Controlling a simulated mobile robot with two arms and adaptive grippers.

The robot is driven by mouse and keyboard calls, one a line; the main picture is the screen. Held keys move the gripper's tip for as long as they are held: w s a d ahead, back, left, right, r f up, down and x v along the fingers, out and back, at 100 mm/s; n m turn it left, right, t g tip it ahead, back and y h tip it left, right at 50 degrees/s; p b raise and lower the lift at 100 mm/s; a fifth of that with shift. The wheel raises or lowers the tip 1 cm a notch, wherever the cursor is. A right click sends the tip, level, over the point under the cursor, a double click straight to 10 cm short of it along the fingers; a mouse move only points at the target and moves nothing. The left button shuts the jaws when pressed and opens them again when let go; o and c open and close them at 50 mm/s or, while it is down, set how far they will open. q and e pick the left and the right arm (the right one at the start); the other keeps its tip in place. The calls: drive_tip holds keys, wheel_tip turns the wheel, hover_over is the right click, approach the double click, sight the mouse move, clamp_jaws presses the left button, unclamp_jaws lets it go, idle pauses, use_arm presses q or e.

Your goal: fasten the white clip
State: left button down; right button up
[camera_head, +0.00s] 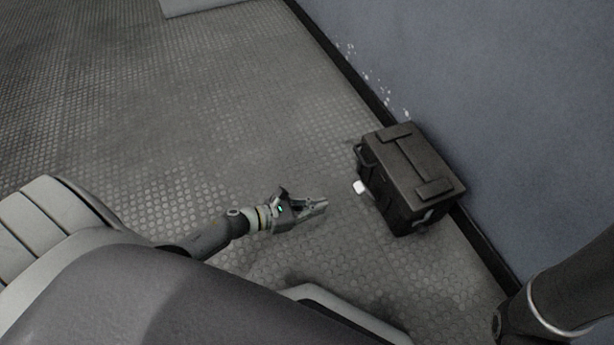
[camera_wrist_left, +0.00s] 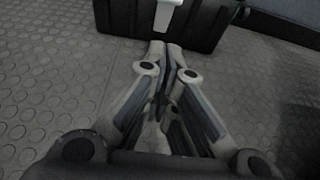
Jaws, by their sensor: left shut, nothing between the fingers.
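A white clip (camera_head: 360,187) sits on the near left side of a black case (camera_head: 408,176), which stands on the floor against the wall. In the left wrist view the clip (camera_wrist_left: 167,16) hangs on the case's dark front face (camera_wrist_left: 122,18), just beyond my fingertips. My left gripper (camera_head: 322,204) is shut and empty, a short way left of the case and apart from it. In the wrist view its fingertips (camera_wrist_left: 166,46) meet below the clip. I cannot tell whether the clip is latched. Only part of my right arm shows at the lower right; its gripper is out of view.
The textured grey floor (camera_head: 190,110) is clear around the case's left side. A blue-grey wall (camera_head: 480,90) with a dark skirting runs behind the case.

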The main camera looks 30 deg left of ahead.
use_arm(q)
drive_tip(key=b+x, duration=0.1)
drive_tip(key=x, duration=0.3)
drive_tip(key=shift+f, duration=0.2)
drive_tip(key=w+d+r, duration=0.2)
drive_tip(key=w, duration=0.1)
drive_tip(key=shift+d+r+b, duration=0.1)
drive_tip(key=shift+d+b, duration=0.1)
drive_tip(key=shift+b, duration=0.1)
